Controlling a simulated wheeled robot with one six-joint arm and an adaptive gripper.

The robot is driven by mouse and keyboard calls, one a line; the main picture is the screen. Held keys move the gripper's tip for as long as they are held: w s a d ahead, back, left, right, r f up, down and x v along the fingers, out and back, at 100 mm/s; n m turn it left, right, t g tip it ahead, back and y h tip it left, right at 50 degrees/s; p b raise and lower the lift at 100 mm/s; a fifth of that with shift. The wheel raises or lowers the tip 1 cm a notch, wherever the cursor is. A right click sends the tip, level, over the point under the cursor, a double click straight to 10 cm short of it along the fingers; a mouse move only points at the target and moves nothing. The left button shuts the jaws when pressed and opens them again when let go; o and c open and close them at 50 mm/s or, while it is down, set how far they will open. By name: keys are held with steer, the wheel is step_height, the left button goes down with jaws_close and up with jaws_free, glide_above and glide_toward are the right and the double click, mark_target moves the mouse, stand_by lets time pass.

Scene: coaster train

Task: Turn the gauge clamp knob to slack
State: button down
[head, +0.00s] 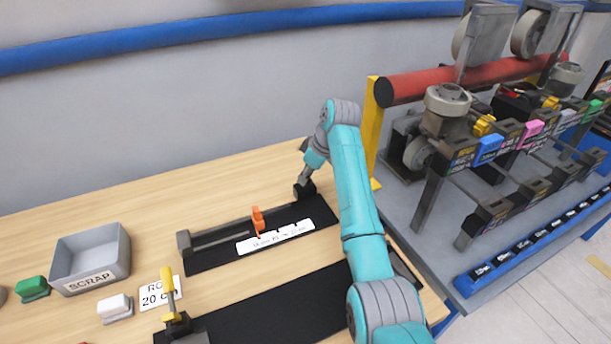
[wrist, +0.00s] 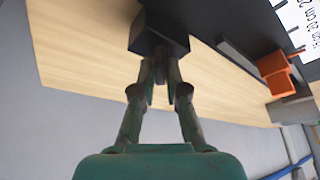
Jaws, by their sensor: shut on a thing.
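The gauge (head: 205,262) is a long black base on the wooden bench, with a rail, a white scale strip (head: 275,237) and an orange slider (head: 258,219). The slider also shows in the wrist view (wrist: 277,72). A dark block (head: 307,194) stands at the gauge's far right end; it fills the top middle of the wrist view (wrist: 158,38). My gripper (head: 304,180) points down at this block. In the wrist view its two fingers (wrist: 160,72) are close together at the block's face, shut on the clamp knob. The fingers mostly hide the knob, so its turn angle cannot be read.
A grey scrap bin (head: 90,262), a green block (head: 33,288), a white block (head: 115,308) and a yellow-handled lever (head: 168,282) are at the left. The coaster train (head: 500,140) with its red tube stands close at the right. Bench behind the gauge is clear.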

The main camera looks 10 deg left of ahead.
steer(key=n+g, duration=0.1)
steer(key=n, duration=0.3)
steer(key=shift+g, duration=0.4)
steer(key=shift+f+n+g, duration=0.1)
steer(key=shift+n+g, duration=0.5)
steer(key=shift+n, duration=1.2)
steer(key=c, duration=1.2)
jaws_free()
steer(key=shift+w, duration=0.1)
steer(key=v, duration=1.2)
